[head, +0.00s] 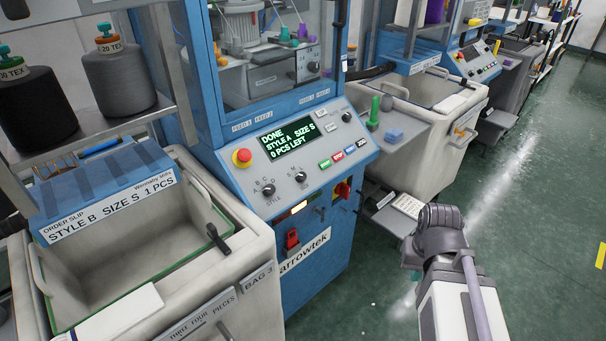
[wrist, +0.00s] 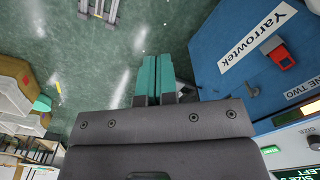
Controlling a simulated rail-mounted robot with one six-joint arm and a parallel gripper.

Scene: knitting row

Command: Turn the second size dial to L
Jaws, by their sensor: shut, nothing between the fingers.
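The nearer blue knitting machine has a grey panel (head: 330,165) with a size dial (head: 300,177), a black knob marked S, M and L. Its exact pointer setting is too small to read. A style dial (head: 268,190) sits left of it, and the display (head: 286,138) reads DONE, STYLE A, SIZE S, 0 PCS LEFT. A farther machine has a similar panel (head: 478,58), its dials too small to tell. In the wrist view a dial marked SIZE (wrist: 314,141) shows at the right edge. My gripper (wrist: 157,62) is shut and empty, pointing over the floor, apart from the dials.
A red emergency button (head: 242,156) and a row of push buttons share the panel. A bin (head: 200,275) with an order slip (head: 110,208) reading STYLE B SIZE S 1 PCS stands left. A second bin (head: 455,110) stands right. The green floor (head: 545,150) is clear.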

